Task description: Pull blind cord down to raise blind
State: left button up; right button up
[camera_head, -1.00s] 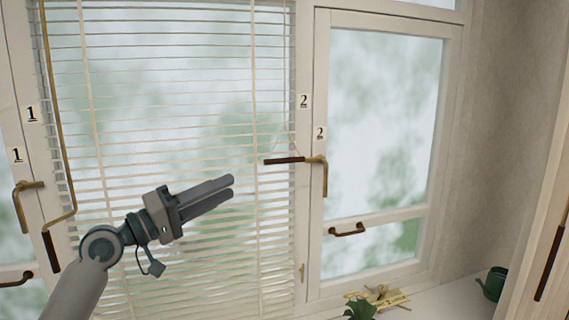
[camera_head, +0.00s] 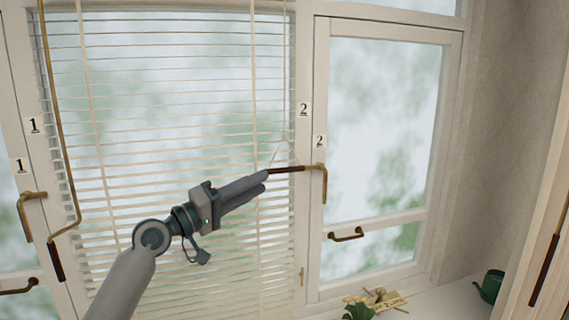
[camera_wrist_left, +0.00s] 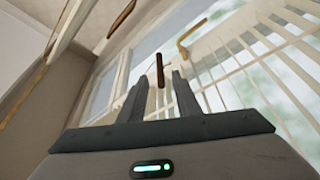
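The white slatted blind (camera_head: 170,130) hangs lowered over the left window pane. A thin pale cord (camera_head: 285,110) hangs at its right side and splits into a loop near the window handle. My left gripper (camera_head: 266,178) is in front of the blind's lower right, its fingertips by the free end of the brown grip of a brass window handle (camera_head: 290,168). In the left wrist view the fingers (camera_wrist_left: 158,80) are apart, with a brown grip (camera_wrist_left: 160,68) showing between their tips. I cannot tell whether they touch it or the cord. My right gripper is out of view.
A brass handle (camera_head: 62,225) with a brown grip is at the left. Another handle (camera_head: 346,234) is on the right window. A green watering can (camera_head: 489,286) and some small items (camera_head: 378,298) are on the sill (camera_head: 430,308).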

aim_at(285, 171)
pick_arm(q)
jog(key=p+x, duration=0.3)
jog(key=x, duration=0.6)
jog(key=shift+c, duration=0.5)
grip_shut()
